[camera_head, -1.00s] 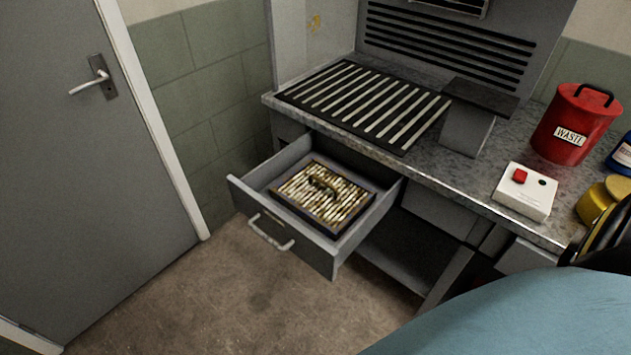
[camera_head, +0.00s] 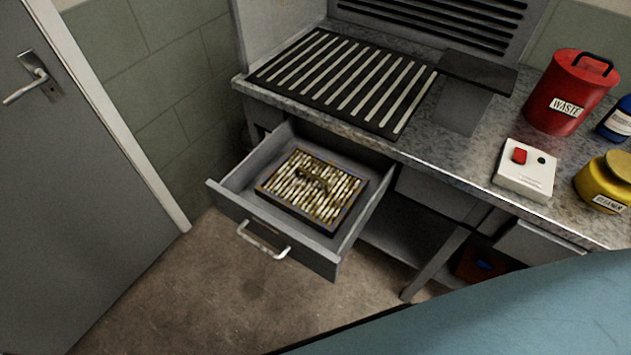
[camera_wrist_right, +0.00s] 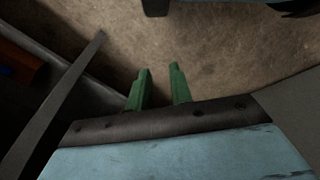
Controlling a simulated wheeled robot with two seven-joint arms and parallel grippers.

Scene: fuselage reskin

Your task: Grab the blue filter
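A pleated filter (camera_head: 311,188) with cream, dirty pleats and a dark frame lies in the open grey drawer (camera_head: 232,197) in the head view. Its frame looks dark brown or blackish, and I cannot tell if it is blue. A small blue patch (camera_head: 484,265) shows in a reddish-brown thing on the low shelf under the bench, too small to identify. A similar blue patch on orange-red (camera_wrist_right: 7,70) shows at the left edge of the right wrist view. My right gripper (camera_wrist_right: 160,70) has two green fingers apart with nothing between them, above the floor. My left gripper is out of view.
The bench (camera_head: 470,160) carries a slatted grille (camera_head: 345,85), a red waste bin (camera_head: 570,95), a white box with a red button (camera_head: 525,170), a yellow container (camera_head: 605,185) and a blue bottle (camera_head: 617,118). A grey door (camera_head: 60,180) stands left. Floor before the drawer is clear.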

